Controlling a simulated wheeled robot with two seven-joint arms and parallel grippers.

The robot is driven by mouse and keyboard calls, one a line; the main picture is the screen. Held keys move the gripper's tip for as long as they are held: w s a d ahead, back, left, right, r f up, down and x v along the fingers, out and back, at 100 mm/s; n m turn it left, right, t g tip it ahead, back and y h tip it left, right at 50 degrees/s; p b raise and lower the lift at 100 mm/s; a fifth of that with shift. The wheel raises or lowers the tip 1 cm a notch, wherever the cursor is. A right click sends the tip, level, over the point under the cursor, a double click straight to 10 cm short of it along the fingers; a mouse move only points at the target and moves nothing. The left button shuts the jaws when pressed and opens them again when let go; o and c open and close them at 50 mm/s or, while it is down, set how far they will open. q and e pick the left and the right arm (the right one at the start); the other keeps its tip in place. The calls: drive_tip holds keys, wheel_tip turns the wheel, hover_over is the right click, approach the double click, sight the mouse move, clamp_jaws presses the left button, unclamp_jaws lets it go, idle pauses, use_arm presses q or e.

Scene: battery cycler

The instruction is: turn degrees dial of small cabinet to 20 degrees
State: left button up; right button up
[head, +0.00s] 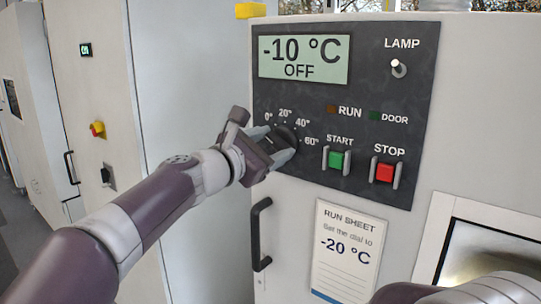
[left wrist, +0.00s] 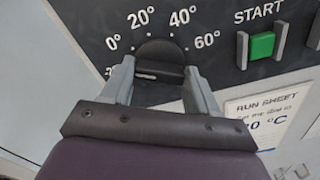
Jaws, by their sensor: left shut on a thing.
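The degrees dial (head: 287,135) is a dark round knob on the black panel of the small cabinet (head: 340,100). My left gripper (head: 280,147) is shut on the dial, with one finger on each side of its grip bar. In the left wrist view the dial (left wrist: 160,52) sits between the grey fingertips (left wrist: 158,75). A small white mark shows at the left end of the bar, low and left, below the 0° label. A label beside the left finger is partly hidden. The labels 0°, 20°, 40° and 60° are readable. The display (head: 304,58) reads -10 °C, OFF.
Green START (head: 337,160) and red STOP (head: 384,172) buttons sit right of the dial. A LAMP switch (head: 398,67) is higher up. A run sheet (head: 345,252) below says to set the dial to -20 °C. A black door handle (head: 258,235) is below left.

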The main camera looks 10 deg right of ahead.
use_arm(q)
drive_tip(key=m+b, duration=0.4)
drive_tip(key=m, duration=0.2)
drive_tip(key=shift+f, duration=0.2)
drive_tip(key=m+b, duration=0.2)
drive_tip(key=m, duration=0.3)
drive_tip(key=shift+s+m+b, duration=0.1)
drive_tip(key=shift+m+b, duration=0.25)
drive_tip(key=shift+m, duration=0.05)
drive_tip(key=o, duration=1.1)
drive_tip(key=shift+d, duration=0.1)
drive_tip(key=shift+c, duration=0.2)
